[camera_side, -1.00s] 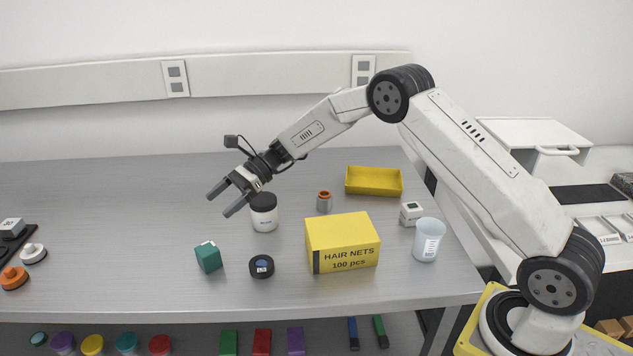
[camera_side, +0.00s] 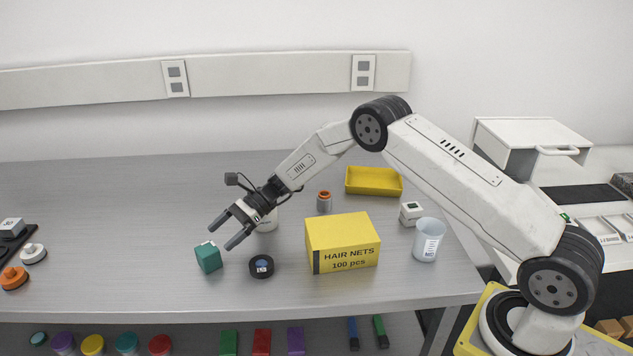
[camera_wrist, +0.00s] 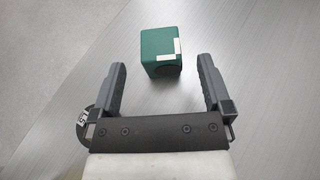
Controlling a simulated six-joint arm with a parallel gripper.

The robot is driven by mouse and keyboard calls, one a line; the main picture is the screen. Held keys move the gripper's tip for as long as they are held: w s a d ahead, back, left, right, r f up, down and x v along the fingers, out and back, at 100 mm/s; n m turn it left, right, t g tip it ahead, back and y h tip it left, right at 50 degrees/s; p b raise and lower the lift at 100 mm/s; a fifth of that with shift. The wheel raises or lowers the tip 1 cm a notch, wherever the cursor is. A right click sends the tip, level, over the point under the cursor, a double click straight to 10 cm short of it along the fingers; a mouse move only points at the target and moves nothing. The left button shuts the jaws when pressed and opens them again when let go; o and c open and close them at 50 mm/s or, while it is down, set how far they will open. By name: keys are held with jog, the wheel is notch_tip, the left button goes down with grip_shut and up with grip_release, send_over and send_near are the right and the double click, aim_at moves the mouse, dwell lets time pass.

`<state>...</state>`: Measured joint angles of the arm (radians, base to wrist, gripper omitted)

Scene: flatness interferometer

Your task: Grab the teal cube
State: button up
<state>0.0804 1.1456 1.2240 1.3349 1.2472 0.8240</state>
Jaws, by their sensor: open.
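The teal cube (camera_side: 208,257) sits on the grey bench near its front edge, in the left half of the side view. It has a small white label on top. In the wrist view the cube (camera_wrist: 161,52) lies ahead of the fingertips, roughly centred between them. My gripper (camera_side: 221,238) is open and empty, tilted downward, above and close to the cube in the side view. Both fingers also show in the wrist view (camera_wrist: 162,66), apart from the cube.
A black round item (camera_side: 262,267) lies right of the cube. A white jar (camera_side: 268,222) stands partly hidden behind my gripper. A yellow hair-net box (camera_side: 342,243), an orange-capped vial (camera_side: 324,202) and a beaker (camera_side: 428,240) are farther right.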

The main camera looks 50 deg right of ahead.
aim_at(207, 248)
jog(key=shift+x, duration=3.1)
grip_shut()
